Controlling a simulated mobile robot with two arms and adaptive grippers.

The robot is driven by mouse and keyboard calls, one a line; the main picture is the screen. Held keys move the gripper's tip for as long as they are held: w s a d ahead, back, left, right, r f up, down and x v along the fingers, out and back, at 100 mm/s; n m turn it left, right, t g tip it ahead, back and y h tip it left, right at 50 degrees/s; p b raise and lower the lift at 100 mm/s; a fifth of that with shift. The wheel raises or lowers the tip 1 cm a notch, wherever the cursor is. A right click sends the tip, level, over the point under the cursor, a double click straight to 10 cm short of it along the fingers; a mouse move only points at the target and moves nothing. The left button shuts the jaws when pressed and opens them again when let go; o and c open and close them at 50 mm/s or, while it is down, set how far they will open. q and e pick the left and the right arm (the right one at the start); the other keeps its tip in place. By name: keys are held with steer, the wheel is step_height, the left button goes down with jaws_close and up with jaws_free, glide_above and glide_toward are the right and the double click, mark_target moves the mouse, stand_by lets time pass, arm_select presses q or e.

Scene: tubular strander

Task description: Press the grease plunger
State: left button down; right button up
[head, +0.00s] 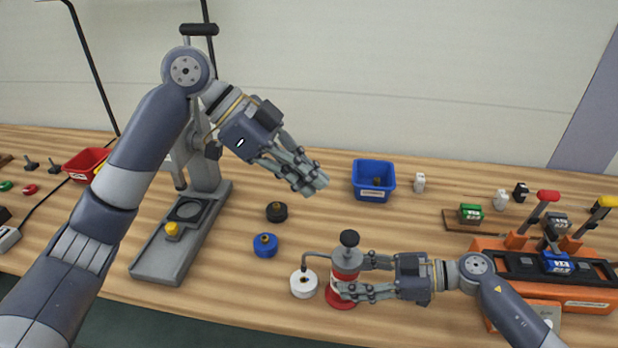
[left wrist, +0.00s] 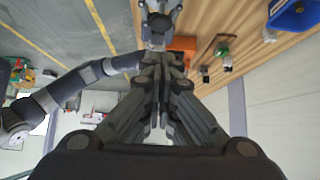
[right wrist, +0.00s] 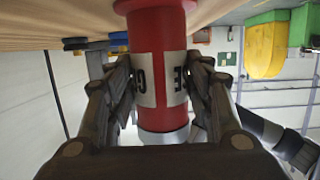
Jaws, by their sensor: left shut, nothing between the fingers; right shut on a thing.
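The grease dispenser (head: 341,300) stands upright on the bench, with a red base, a grey upper body and a thin spout bent to the left. Its plunger has a black knob (head: 349,238) on top. A white round pot (head: 304,284) sits beside it, under the spout tip. My right gripper (head: 352,276) is shut around the dispenser body; in the right wrist view the fingers flank the red body with its white label (right wrist: 148,78). My left gripper (head: 314,187) is shut and empty, above and left of the knob, apart from it.
A blue spool-like piece (head: 265,246) and a black one (head: 277,211) lie left of the dispenser. A blue bin (head: 374,181) stands behind. A grey press stand (head: 170,252) is at left, an orange fixture (head: 560,290) with levers at right.

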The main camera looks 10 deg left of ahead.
steer(key=shift+f, duration=0.1)
arm_select(q)
step_height(320, 180, up, 3)
steer(key=shift+s+f, duration=0.1)
stand_by(0.4)
glide_above(345, 235)
step_height(345, 235, down, 7)
steer(key=shift+f, duration=0.1)
step_height(345, 235, down, 2)
steer(key=shift+f, duration=0.95)
